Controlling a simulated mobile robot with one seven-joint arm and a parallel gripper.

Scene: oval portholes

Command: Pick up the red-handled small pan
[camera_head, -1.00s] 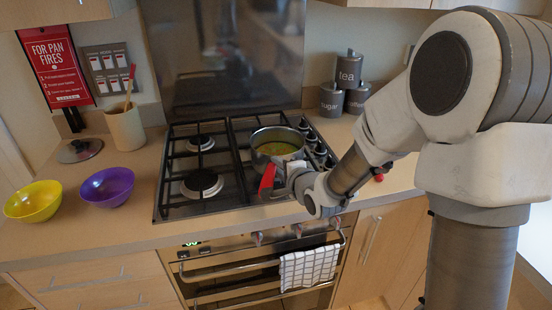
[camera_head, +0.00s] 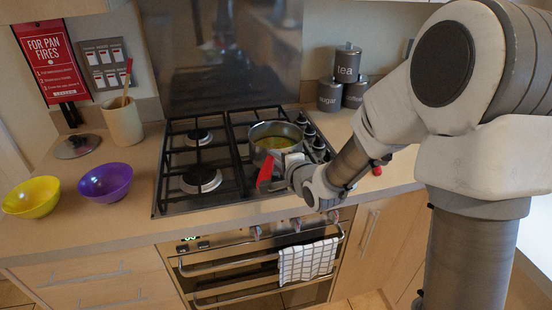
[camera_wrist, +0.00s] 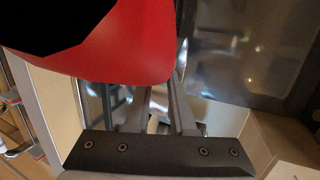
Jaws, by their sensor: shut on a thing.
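The red-handled small pan (camera_head: 272,150) is a steel pot with yellowish contents, upright over the right side of the hob. I cannot tell whether its base touches the grate. Its red handle (camera_head: 265,171) points towards the counter's front edge. My gripper (camera_head: 284,168) is at the handle, low over the front of the hob, and is shut on the pan. In the wrist view the red handle (camera_wrist: 150,45) fills the upper left, and the gripper fingers (camera_wrist: 167,95) reach up beneath it. The handle hides the fingertips' contact.
A yellow bowl (camera_head: 31,197), a purple bowl (camera_head: 106,182), a lid (camera_head: 77,146) and a utensil pot (camera_head: 123,122) stand left of the hob (camera_head: 215,150). Canisters (camera_head: 330,95) stand behind right. A checked towel (camera_head: 307,261) hangs on the oven rail. The left burners are clear.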

